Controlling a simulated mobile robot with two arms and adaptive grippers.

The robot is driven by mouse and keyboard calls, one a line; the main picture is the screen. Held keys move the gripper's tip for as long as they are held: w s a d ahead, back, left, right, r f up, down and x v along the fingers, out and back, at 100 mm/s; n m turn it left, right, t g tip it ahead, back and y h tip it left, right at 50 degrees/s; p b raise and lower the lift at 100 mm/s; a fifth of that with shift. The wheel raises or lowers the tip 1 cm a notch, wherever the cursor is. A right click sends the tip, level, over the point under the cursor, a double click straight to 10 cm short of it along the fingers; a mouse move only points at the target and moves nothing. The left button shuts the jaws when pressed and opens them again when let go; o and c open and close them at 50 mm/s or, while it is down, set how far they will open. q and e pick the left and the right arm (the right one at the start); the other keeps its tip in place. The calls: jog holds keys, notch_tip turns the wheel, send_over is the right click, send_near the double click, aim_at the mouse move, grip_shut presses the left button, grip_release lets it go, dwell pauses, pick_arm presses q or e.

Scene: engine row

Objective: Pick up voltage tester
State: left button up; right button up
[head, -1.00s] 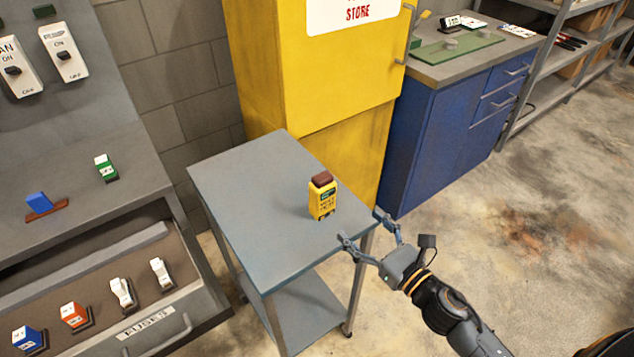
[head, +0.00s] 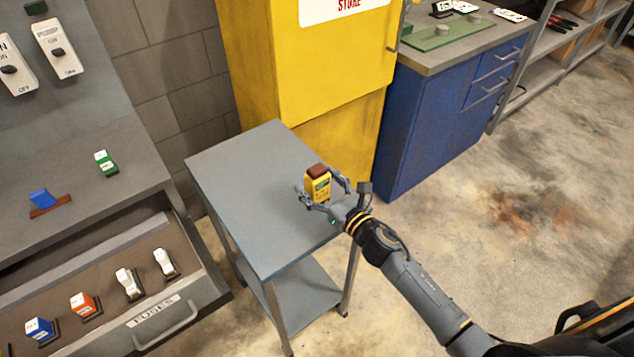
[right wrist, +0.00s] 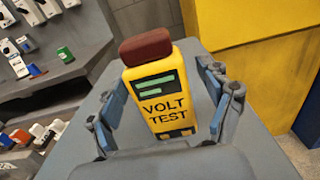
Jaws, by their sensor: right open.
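The voltage tester (head: 318,184) is a yellow block with a dark red-brown top and a dark display. It stands upright on the grey side table (head: 240,190). It also shows large in the right wrist view (right wrist: 165,95), with "VOLT TEST" on its face. My right gripper (head: 326,190) is open, with its fingers on either side of the tester. In the right wrist view the fingers (right wrist: 165,105) flank the tester, with a visible gap at the right; whether the left finger touches cannot be told. My left gripper is not in view.
A yellow store cabinet (head: 335,130) stands behind the table. At left is a grey bench with an open fuse drawer (head: 150,322) jutting near the table. A blue cabinet (head: 430,130) stands at back right. The floor at right is clear.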

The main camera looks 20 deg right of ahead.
jog(key=c, duration=1.4)
